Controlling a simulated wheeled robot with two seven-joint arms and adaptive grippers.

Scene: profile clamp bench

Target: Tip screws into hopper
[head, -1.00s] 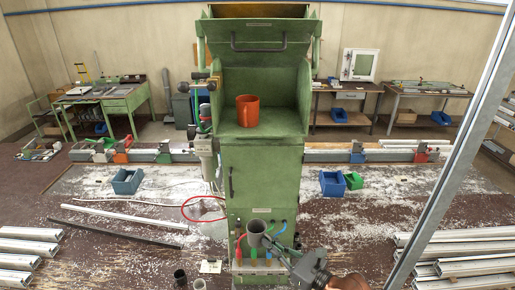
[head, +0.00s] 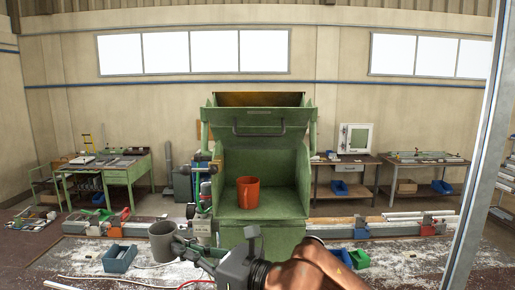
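A grey cup (head: 163,243) is held upright at the lower left of the head view, in front of the bench rail. My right gripper (head: 180,246) is shut on the cup's right side, its arm coming in from the lower right. The cup's contents cannot be made out. The green machine (head: 262,172) stands in the middle, with an open top and a handled front panel. I cannot tell which opening is the hopper. My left gripper is not in view.
A long clamp rail (head: 390,229) runs behind. A slanted metal post (head: 474,160) crosses the right side. Air above the cup is clear.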

